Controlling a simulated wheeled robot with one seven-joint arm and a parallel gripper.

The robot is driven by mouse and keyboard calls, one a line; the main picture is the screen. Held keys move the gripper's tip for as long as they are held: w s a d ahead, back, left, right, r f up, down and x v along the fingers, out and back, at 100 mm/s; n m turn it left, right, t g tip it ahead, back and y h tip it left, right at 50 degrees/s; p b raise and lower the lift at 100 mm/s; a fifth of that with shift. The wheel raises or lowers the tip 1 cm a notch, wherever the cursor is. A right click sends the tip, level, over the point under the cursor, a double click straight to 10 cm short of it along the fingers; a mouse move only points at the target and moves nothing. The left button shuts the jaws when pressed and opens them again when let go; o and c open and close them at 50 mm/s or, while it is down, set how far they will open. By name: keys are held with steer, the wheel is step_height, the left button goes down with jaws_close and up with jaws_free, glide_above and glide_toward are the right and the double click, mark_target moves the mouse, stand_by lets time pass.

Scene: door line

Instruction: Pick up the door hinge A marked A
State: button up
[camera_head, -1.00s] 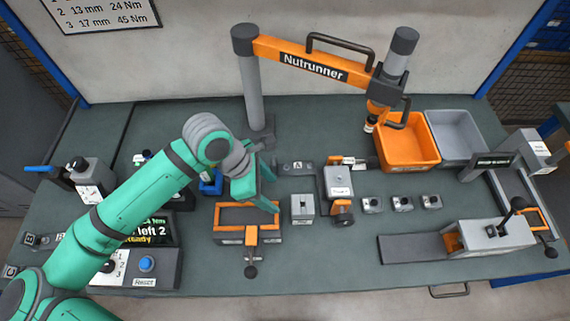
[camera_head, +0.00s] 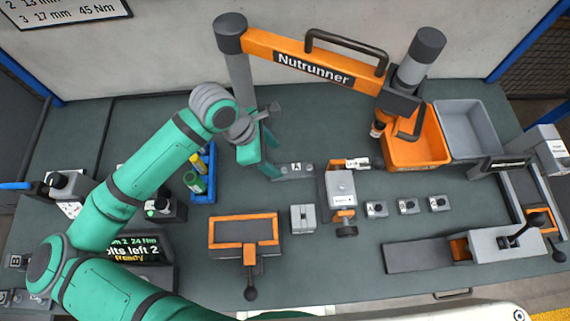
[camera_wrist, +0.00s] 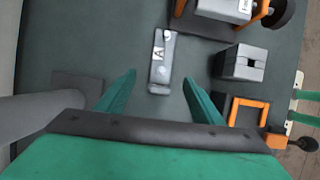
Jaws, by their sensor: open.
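The door hinge marked A (camera_head: 294,170) is a flat grey bar lying on the green-grey bench, with a white A label. It also shows in the wrist view (camera_wrist: 162,64), lying lengthwise ahead of and between my fingers. My gripper (camera_head: 268,147) is open and empty, just left of the hinge's left end and above the bench. In the wrist view my gripper (camera_wrist: 158,88) has its two green fingers spread to either side of the hinge's near end. I cannot tell the height of the fingertips above the bench.
The orange Nutrunner arm (camera_head: 315,68) hangs behind, its post (camera_head: 239,90) close to my gripper. A grey block (camera_head: 303,218), an orange-framed fixture (camera_head: 244,232) and a clamp unit (camera_head: 341,190) stand in front. A blue tray with bottles (camera_head: 203,178) is at left; orange bin (camera_head: 418,145) at right.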

mark_target(282, 169)
steer(key=shift+s+d+f, duration=0.15)
steer(key=shift+s+f, duration=0.05)
steer(key=shift+f, duration=0.4)
steer(key=shift+s+d+f, duration=0.15)
steer(key=shift+f, duration=0.45)
steer(key=shift+a+x, duration=0.15)
steer(key=shift+x, duration=1.2)
steer(key=shift+a+x, duration=0.15)
steer(key=shift+x, duration=1.25)
steer(key=shift+w+f, duration=0.1)
jaws_close()
